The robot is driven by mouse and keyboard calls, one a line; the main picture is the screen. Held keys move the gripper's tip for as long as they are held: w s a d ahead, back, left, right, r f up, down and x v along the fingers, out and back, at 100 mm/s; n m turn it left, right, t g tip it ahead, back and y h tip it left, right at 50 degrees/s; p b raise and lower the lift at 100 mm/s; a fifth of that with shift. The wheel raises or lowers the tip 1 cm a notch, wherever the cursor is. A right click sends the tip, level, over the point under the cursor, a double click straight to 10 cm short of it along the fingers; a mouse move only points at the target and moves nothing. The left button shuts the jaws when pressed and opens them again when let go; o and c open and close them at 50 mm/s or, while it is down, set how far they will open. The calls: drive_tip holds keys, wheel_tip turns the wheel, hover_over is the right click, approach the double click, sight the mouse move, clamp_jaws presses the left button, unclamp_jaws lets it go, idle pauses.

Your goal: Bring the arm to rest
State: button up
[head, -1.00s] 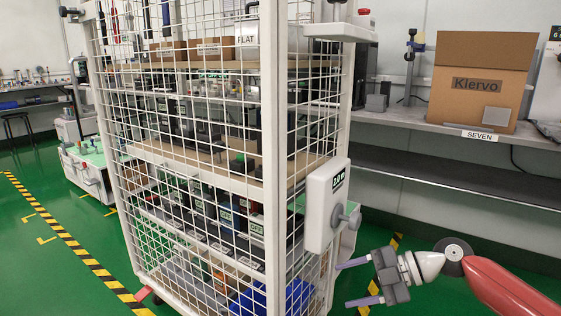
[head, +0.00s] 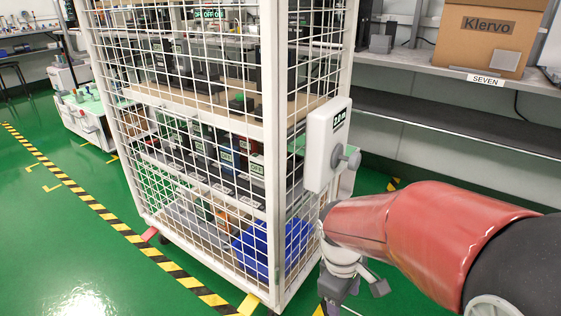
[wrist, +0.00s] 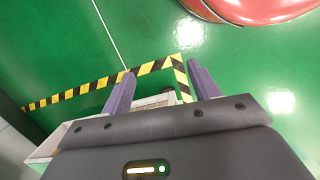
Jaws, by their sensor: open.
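My gripper (head: 352,300) is low in the head view, below my red forearm and beside the lower right corner of the white wire cage (head: 272,150). The forearm hides part of it. In the wrist view my gripper (wrist: 162,75) shows two purple fingers spread apart with nothing between them. Beyond the fingers are green floor and yellow-black tape (wrist: 150,68).
The cage holds shelves of devices and a blue bin (head: 258,245). A white box with a grey knob (head: 325,145) hangs on its right side, near my forearm. A bench shelf with a cardboard box (head: 488,35) stands behind. Open green floor (head: 60,230) lies left.

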drive_tip(key=s+r+m+t+p, duration=0.2)
drive_tip(key=r+m+p, duration=0.1)
drive_tip(key=r, duration=0.5)
drive_tip(key=s+d+r+m+t+y+p, duration=0.1)
drive_tip(key=s+r+m+t+p, duration=0.1)
drive_tip(key=r+p, duration=0.3)
drive_tip(key=s+d+r+m+t+p, duration=0.1)
drive_tip(key=s+r+m+t+p, duration=0.1)
drive_tip(key=r, duration=1)
drive_tip(key=s+m+p, duration=0.1)
drive_tip(key=m+p, duration=0.1)
drive_tip(key=p, duration=0.1)
drive_tip(key=shift+s+r+m+y, duration=0.3)
drive_tip(key=shift+m, duration=0.1)
drive_tip(key=shift+d, duration=0.1)
drive_tip(key=shift+r, duration=0.1)
